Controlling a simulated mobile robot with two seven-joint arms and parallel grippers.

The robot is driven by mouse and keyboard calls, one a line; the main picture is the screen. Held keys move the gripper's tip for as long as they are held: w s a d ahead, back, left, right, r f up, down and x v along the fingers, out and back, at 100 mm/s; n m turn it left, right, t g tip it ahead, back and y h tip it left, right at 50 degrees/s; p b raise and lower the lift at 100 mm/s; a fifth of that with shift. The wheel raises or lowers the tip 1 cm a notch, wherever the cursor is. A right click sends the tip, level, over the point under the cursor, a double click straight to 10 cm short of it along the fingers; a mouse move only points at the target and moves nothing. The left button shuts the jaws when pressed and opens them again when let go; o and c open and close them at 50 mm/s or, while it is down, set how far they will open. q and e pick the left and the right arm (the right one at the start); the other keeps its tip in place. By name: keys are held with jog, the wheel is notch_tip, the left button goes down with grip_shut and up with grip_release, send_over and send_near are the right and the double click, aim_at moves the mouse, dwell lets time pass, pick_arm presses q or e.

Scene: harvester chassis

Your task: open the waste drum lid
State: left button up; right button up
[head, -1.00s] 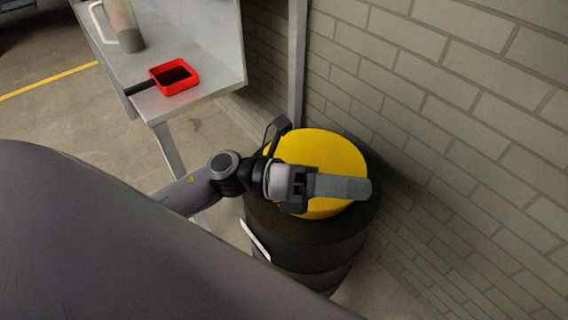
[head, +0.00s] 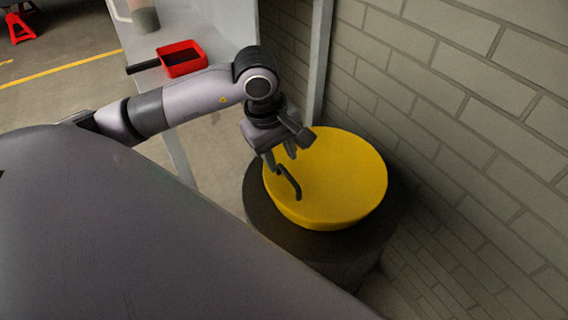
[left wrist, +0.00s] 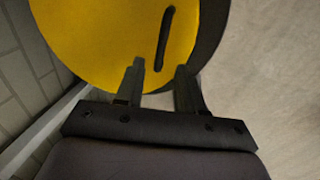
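The round yellow lid (head: 340,185) sits on top of the dark waste drum (head: 262,215) beside the brick wall. A dark bar handle (head: 289,183) stands on the lid's left side. My left gripper (head: 281,158) points down just above the handle, with its fingers apart and nothing held. In the left wrist view the lid (left wrist: 110,40) fills the upper left. The handle (left wrist: 167,36) runs lengthwise there, its near end showing between the open fingertips of my left gripper (left wrist: 160,68). The fingers do not appear to touch it. My right gripper is not in view.
The brick wall (head: 470,110) is close on the drum's right. A grey post (head: 317,60) stands behind the drum. A grey bench (head: 225,30) at the upper left holds a red tray (head: 183,58) and a jug-like container (head: 145,15).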

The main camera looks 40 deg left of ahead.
aim_at(285, 170)
pick_arm(q)
jog(key=shift+w+d+f, duration=0.1)
jog(key=shift+w+f, duration=0.1)
jog(key=shift+f, duration=0.65)
jog(key=shift+w+d+f, duration=0.1)
jog(key=shift+w+f, duration=0.05)
jog(key=shift+f, duration=0.7)
grip_shut()
jog(key=shift+r, duration=0.1)
